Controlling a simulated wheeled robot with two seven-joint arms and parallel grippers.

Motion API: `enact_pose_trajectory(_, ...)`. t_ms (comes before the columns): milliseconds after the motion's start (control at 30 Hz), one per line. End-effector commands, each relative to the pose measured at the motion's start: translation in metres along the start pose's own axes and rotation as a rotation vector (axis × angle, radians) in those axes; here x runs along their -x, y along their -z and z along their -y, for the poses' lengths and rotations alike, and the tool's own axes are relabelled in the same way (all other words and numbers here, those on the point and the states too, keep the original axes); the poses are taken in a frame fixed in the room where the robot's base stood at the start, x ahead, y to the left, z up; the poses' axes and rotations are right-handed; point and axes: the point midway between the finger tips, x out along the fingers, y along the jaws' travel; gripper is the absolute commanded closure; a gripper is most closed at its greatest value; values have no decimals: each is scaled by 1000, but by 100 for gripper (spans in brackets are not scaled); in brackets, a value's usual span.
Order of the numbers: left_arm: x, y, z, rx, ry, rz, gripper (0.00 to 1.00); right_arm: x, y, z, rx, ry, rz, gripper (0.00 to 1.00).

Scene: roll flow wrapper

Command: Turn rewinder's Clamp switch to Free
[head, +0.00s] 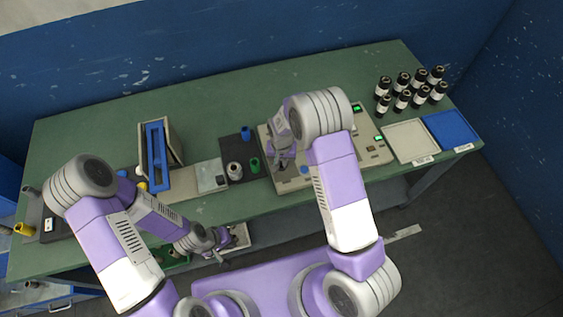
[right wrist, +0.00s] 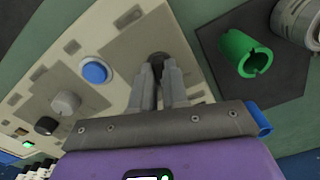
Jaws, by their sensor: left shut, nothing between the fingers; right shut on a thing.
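The beige machine panel (head: 376,152), apparently the rewinder, lies on the right half of the green table. My right gripper (head: 283,166) is over its left end. In the right wrist view my right gripper (right wrist: 161,85) is shut on a small dark switch knob (right wrist: 157,58) on a grey-brown plate of the panel. The fingers hide most of the knob, so its pointing direction cannot be told. No Clamp or Free lettering is legible. My left gripper (head: 222,250) is shut and empty, low by the table's front edge.
The right wrist view shows a blue button (right wrist: 95,71), a grey knob (right wrist: 66,103) and a black knob (right wrist: 46,125) near my fingers. A green cylinder (right wrist: 243,54) stands on a dark mat beside the panel. Several dark bottles (head: 410,88) and a blue tray (head: 452,129) are at the right.

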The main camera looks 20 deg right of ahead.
Motion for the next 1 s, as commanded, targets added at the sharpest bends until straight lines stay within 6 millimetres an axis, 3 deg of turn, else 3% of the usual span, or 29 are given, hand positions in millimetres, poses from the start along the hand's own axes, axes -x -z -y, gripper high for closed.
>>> enact_pose_trajectory(600, -24, 1, 9, 0, 0, 0, 100, -1, 0, 0, 563, 1, 0, 100)
enact_pose_trajectory(1000, -31, 1, 12, 0, 0, 0, 100, 0, 0, 0, 825, 0, 0, 100)
